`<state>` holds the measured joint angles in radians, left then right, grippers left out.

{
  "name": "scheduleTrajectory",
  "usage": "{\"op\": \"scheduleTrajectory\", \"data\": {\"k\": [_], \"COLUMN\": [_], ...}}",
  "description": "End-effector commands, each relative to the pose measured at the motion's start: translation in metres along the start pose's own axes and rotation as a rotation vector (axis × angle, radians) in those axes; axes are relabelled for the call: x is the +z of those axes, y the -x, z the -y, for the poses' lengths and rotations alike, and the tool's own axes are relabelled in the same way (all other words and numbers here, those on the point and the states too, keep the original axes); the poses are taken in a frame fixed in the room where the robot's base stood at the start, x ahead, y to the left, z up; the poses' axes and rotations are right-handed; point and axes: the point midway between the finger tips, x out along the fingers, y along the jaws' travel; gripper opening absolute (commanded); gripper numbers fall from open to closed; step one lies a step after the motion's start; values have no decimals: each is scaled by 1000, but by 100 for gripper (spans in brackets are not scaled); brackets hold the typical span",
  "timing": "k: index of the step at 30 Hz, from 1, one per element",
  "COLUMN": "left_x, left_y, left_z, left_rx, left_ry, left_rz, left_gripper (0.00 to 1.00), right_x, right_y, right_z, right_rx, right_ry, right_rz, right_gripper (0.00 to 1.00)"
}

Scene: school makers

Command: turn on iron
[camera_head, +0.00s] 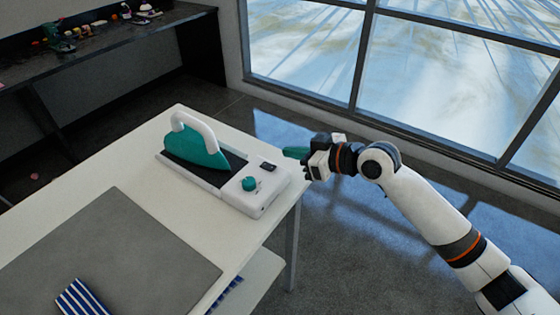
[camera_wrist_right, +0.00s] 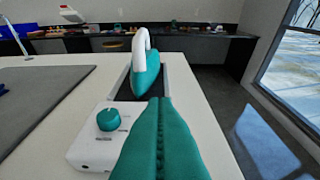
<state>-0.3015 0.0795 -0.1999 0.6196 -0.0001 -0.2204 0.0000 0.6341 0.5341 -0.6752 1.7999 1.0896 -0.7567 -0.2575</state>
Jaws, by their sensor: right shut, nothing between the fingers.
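The teal iron (camera_head: 194,144) with a white handle rests on its white base (camera_head: 265,205) at the right side of the white table. The base has a teal round knob (camera_head: 249,184) and a small black switch (camera_head: 267,166) on its front part. In the right wrist view the iron (camera_wrist_right: 145,66) stands ahead, with the knob (camera_wrist_right: 108,119) to the left. My right gripper (camera_head: 290,152) is shut and empty, just right of the base, close to the switch end. Its teal fingers (camera_wrist_right: 160,140) hide the switch in the wrist view. My left gripper is not in view.
A grey mat (camera_head: 110,255) lies on the white table (camera_head: 90,188), with a blue striped cloth (camera_head: 82,298) at its near edge. A dark counter (camera_head: 90,45) with small items stands at the back left. Floor beside the windows (camera_head: 420,70) is open.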

Motion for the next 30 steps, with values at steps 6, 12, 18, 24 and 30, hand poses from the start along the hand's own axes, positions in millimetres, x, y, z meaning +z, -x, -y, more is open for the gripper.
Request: {"op": "scheduleTrajectory", "data": {"k": [6,12,18,24,30], "left_x": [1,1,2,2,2], "left_y": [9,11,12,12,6], "left_z": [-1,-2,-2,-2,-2], "left_rx": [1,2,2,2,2], "left_ry": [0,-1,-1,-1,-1], "left_rz": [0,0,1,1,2], "left_gripper": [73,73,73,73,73], "right_x": [3,-28,-39,-39,-42], "right_y": [-48,-55,-57,-57,-58], "right_z": [-1,0,0,0,0], "right_rx": [2,0,-1,-1,-1], "right_ry": [-3,-2,0,0,0], "right_rz": [2,-2,-1,0,7], "right_gripper": [0,0,0,0,0]}}
